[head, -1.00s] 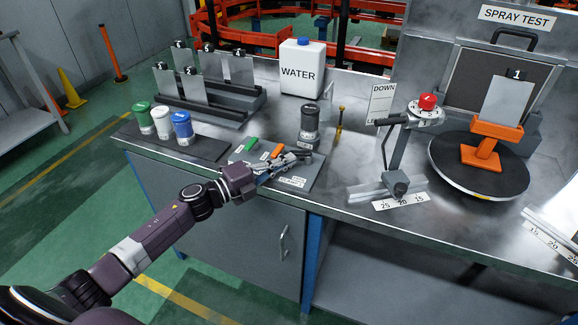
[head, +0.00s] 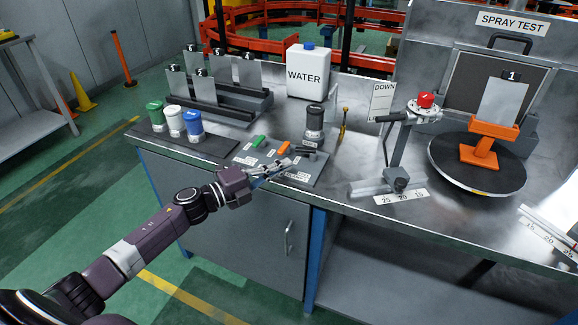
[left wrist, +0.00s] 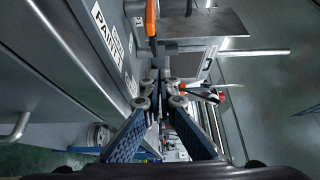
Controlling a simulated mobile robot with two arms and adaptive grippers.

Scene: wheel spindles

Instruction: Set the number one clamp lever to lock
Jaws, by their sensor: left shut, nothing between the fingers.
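A small grey lever board (head: 246,160) with white labels lies at the front edge of the bench. It carries a green lever (head: 258,141), an orange lever (head: 283,148) and a dark piece (head: 305,152) at its right. I cannot read which one is number one. My left gripper (head: 287,162) is shut and empty, just in front of the orange lever. In the left wrist view the closed fingertips (left wrist: 163,84) are apart from an orange handle (left wrist: 151,20). A plate marked 1 (head: 505,98) stands in an orange holder (head: 485,145) on the turntable. My right gripper is not in view.
Green, white and blue cups (head: 174,121) stand on a dark mat at left. A black cylinder (head: 314,122) stands behind the board, near the water jug (head: 307,72). A spray stand (head: 398,155) with a red knob is to the right. The front bench edge is close.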

